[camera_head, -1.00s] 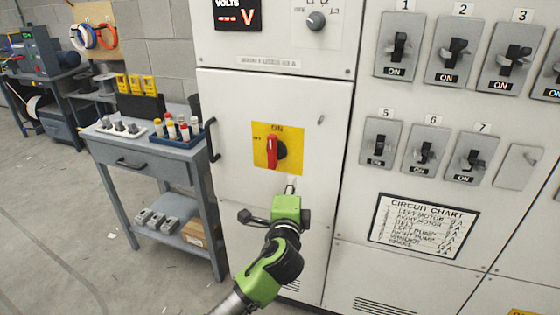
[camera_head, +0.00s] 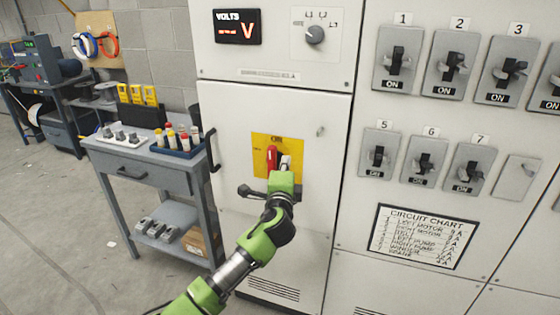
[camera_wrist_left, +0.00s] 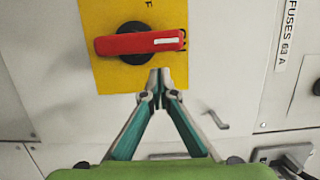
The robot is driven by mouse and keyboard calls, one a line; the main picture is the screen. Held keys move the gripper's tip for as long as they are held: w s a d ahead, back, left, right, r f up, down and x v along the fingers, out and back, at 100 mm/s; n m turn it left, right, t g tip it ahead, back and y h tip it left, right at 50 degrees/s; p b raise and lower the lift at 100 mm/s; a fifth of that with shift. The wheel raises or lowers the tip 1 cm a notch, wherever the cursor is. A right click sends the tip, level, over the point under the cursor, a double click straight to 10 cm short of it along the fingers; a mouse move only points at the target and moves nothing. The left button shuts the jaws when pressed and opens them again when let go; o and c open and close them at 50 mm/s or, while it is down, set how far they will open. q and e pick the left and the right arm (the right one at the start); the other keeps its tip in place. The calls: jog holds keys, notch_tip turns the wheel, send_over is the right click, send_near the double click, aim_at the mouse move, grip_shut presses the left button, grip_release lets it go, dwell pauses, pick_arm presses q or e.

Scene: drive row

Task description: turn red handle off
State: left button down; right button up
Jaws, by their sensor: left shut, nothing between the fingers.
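The red handle (camera_head: 271,158) sits on a yellow plate (camera_head: 259,170) on the grey cabinet door and stands upright in the head view. In the left wrist view the red handle (camera_wrist_left: 140,42) lies across its black round base (camera_wrist_left: 133,57), with the yellow plate (camera_wrist_left: 110,76) behind. My left gripper (camera_head: 286,161) is just right of the handle in the head view, partly covering the plate and base. In the wrist view its fingertips (camera_wrist_left: 159,76) are together, empty, and just below the handle; I cannot tell whether they touch it. My right gripper is not in view.
A grey workbench (camera_head: 145,179) with a blue tray (camera_head: 180,151) stands left of the cabinet. Numbered switches (camera_head: 397,58) and a circuit chart (camera_head: 424,235) are on the panel to the right. A dark door handle (camera_head: 213,150) projects at the door's left edge.

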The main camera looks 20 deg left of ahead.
aim_at(271, 154)
pick_arm(q)
jog(key=shift+s+a, duration=0.1)
jog(key=shift+a, duration=0.85)
jog(key=shift+d, duration=0.1)
jog(key=shift+a+r+n+p, duration=0.3)
jog(key=shift+n+p, duration=0.4)
jog(key=shift+n, duration=0.1)
jog(key=n+p, duration=0.1)
jog(key=a+r+n+g+p, duration=0.1)
jog(key=shift+a+n+h, duration=0.15)
jog(key=shift+n+h, duration=0.15)
jog(key=shift+n, duration=0.1)
jog(key=shift+a+r+n+p, duration=0.1)
jog(key=shift+a+n+p, duration=0.35)
jog(key=shift+n+p, duration=0.45)
jog(key=a+n+h+p, duration=0.1)
jog(key=n+p, duration=0.1)
jog(key=a+f+n+g+h+p, duration=0.1)
jog(key=a+n+p, duration=0.1)
jog(key=n, duration=0.1)
jog(key=a+f+n+h+p, duration=0.1)
jog(key=n+p, duration=0.1)
jog(key=n, duration=0.1)
jog(key=shift+a, duration=0.2)
